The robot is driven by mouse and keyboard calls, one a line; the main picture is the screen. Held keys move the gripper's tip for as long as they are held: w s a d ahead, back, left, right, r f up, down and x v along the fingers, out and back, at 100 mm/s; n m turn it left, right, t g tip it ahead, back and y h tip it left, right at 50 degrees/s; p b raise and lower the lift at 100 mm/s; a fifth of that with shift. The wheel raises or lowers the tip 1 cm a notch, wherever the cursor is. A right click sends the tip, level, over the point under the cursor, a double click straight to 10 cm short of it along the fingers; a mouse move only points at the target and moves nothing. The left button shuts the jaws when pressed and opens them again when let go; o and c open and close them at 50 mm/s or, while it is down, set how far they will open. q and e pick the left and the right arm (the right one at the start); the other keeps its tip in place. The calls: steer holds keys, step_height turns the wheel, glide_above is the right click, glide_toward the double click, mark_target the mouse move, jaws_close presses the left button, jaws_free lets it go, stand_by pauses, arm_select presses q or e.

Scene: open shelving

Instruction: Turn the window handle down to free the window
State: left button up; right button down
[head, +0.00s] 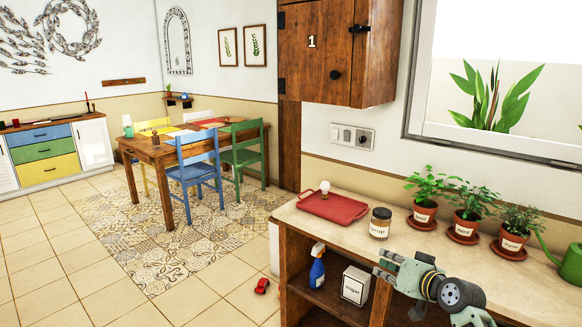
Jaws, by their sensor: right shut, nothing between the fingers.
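The window (418,90) is at the upper right, with a dark outer frame and a white inner frame. Only its lower left part is in view, cut off by the top and right picture edges. No window handle shows in this part. My right gripper (382,266) is in front of the wooden counter, below and to the left of the window and well apart from it. It is shut and empty, pointing left. My left gripper is not in view.
The counter (345,232) below the window holds a red tray (333,205), a syrup jar (380,223), several potted herbs (464,222) and a green watering can (571,265). A wooden cabinet (338,50) hangs left of the window. Tiled floor (185,300) is largely clear at left.

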steer(key=w+d+r+n+t+h, duration=0.35)
steer(key=d+r+t+h, duration=0.25)
steer(key=d+r, duration=0.4)
steer(key=s+a+f+g, duration=0.1)
steer(key=s+f+g, duration=0.25)
steer(key=f, duration=1.05)
steer(key=s+a+f+g, duration=0.15)
steer(key=s+f, duration=0.35)
steer(key=f, duration=0.9)
steer(key=s+a+f+g, duration=0.1)
steer(key=s+f+g, duration=0.1)
steer(key=s+f, duration=0.75)
steer(key=s+a+f+g, duration=0.15)
steer(key=s+f, duration=0.45)
steer(key=f, duration=0.6)
steer(key=s+a+f+g, duration=0.2)
steer(key=s+f+g, duration=0.1)
steer(key=s+f, duration=0.55)
steer(key=s+a+f+g, duration=0.15)
steer(key=s+f, duration=0.35)
steer(key=s, duration=0.7)
steer(key=s+a+f+g, duration=0.1)
steer(key=s+f+g, duration=0.1)
steer(key=s, duration=1.1)
steer(key=s+a+f+g, duration=0.2)
steer(key=s+f+g, duration=0.1)
steer(key=s, duration=1)
steer(key=shift+a+f+y, duration=0.2)
steer(key=shift+f+y, duration=0.2)
steer(key=shift+f, duration=0.5)
